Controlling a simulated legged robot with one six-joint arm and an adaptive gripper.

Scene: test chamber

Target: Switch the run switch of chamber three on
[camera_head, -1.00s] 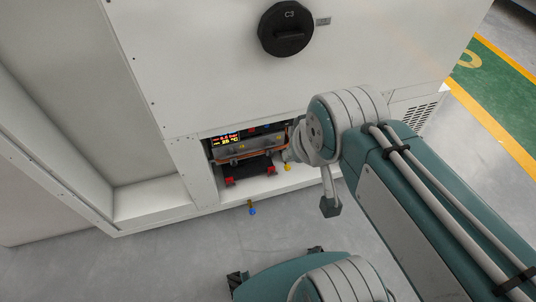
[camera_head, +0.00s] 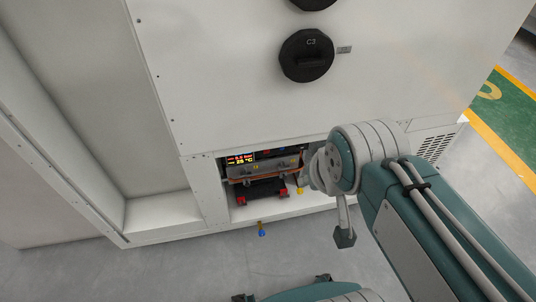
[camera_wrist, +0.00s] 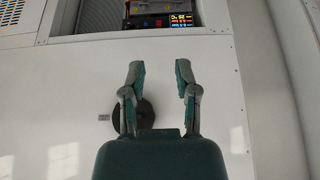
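The run switch of chamber three is not clearly identifiable. A black round knob marked C3 (camera_head: 307,56) is on the white cabinet front in the head view, with a raised grip bar. In the wrist view, a dark round knob (camera_wrist: 147,113) lies behind my left finger and partly between the fingers; its marking cannot be read. My gripper (camera_wrist: 159,71) is open and empty, in front of the white panel. Its fingers are not clearly seen in the head view. A lit display (camera_head: 240,158) sits in the low opening; it also shows in the wrist view (camera_wrist: 181,19).
A second black knob (camera_head: 313,3) is cut off at the top of the head view. Small red (camera_head: 241,200), yellow (camera_head: 299,190) and blue (camera_head: 262,233) parts are around the low opening. A vent grille (camera_head: 436,143) is at right. Grey floor (camera_head: 190,270) lies in front.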

